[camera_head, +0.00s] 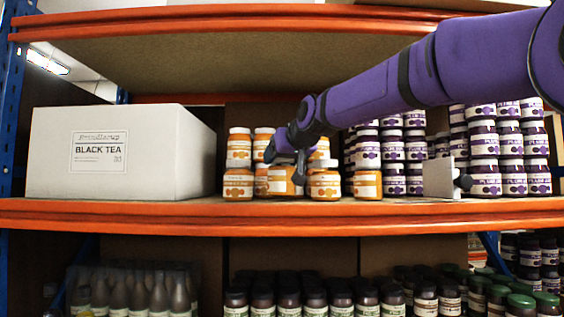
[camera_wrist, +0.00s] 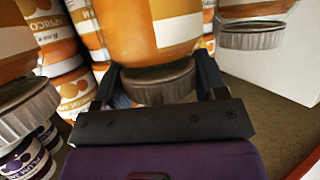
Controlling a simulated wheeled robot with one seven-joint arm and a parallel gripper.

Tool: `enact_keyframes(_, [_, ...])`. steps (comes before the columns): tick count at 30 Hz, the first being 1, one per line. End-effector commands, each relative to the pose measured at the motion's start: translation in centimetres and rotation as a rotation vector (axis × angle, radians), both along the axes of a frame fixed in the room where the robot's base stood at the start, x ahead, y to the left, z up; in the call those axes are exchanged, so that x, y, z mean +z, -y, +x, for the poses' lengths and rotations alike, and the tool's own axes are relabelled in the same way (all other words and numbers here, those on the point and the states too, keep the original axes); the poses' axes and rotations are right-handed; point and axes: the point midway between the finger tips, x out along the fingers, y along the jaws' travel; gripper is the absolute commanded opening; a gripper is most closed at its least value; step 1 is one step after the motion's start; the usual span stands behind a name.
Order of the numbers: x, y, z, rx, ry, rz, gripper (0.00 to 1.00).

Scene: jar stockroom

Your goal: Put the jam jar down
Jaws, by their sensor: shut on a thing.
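My gripper (camera_head: 285,158) reaches down from the right to the orange jam jars on the shelf. In the wrist view my gripper (camera_wrist: 160,82) is shut on the silver lid of an orange jam jar (camera_wrist: 150,28), one finger on each side. The held jar (camera_head: 284,181) shows below the fingers in the head view, at the front of the orange group. It looks about upright and near the shelf board (camera_head: 300,212); I cannot tell whether its base touches. Its top is partly hidden by my gripper.
Orange jars stand close on both sides, one at left (camera_head: 238,186) and one at right (camera_head: 324,186). Stacked plum jars (camera_head: 484,165) fill the right. A white box of black tea (camera_head: 120,150) stands at left. A white divider (camera_head: 438,178) stands at right. Another board is above.

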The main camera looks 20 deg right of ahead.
Motion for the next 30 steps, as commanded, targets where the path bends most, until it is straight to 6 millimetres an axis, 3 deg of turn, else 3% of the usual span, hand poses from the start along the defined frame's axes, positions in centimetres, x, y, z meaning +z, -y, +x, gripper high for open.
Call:
enact_keyframes(3, [-0.91,-0.01,-0.03,0.0,0.002,0.001,0.13])
enact_keyframes(13, [-1.11,-0.01,-0.02,0.0,0.002,0.001,0.13])
enact_keyframes(14, [-1.27,-0.01,0.0,0.0,0.0,0.001,0.68])
enact_keyframes(17, [-1.25,-0.01,0.01,0.0,0.0,0.001,0.91])
enact_keyframes(27, [-0.95,0.01,0.0,0.0,0.0,0.0,0.91])
enact_keyframes(30, [-0.58,0.13,-0.88,0.0,0.002,0.0,0.91])
